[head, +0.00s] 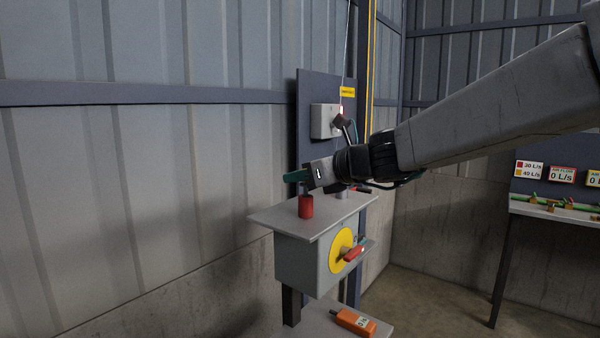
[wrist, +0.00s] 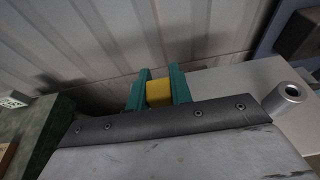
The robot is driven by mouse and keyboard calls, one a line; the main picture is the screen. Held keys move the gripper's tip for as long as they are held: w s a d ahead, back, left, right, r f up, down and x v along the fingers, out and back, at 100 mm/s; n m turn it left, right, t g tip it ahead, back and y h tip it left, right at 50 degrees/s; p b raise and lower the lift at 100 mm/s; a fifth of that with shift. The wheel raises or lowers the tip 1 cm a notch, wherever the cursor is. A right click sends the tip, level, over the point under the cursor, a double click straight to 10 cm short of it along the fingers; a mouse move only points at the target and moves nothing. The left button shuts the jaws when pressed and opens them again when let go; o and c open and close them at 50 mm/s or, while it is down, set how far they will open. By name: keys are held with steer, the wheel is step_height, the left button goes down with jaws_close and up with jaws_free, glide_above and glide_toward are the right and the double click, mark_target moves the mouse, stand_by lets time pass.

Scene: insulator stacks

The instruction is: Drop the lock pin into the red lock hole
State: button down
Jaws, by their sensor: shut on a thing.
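My gripper (head: 297,176) has teal fingers and is above the red cylinder (head: 306,207) on the box's top plate, which I take as the red lock hole. In the wrist view my gripper (wrist: 158,88) is shut on a yellow block-like piece (wrist: 159,93), which I take as the lock pin's top. A short narrow dark part shows between the fingers and the red cylinder. I cannot tell whether the pin's lower end is inside the hole. The red cylinder is hidden in the wrist view.
A grey cylinder with a dark hole (wrist: 290,92) stands on the same grey plate (head: 268,217), right of the red one. Below is a box with a yellow disc (head: 336,252) and red handle (head: 354,253). An orange device (head: 354,321) lies lower. The corrugated wall is close behind.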

steer(key=shift+f, duration=1.05)
steer(key=c, duration=1.2)
jaws_free()
steer(key=shift+o, duration=0.2)
steer(key=v, duration=0.7)
steer(key=shift+s+d+r, duration=0.15)
steer(key=shift+s+d, duration=0.1)
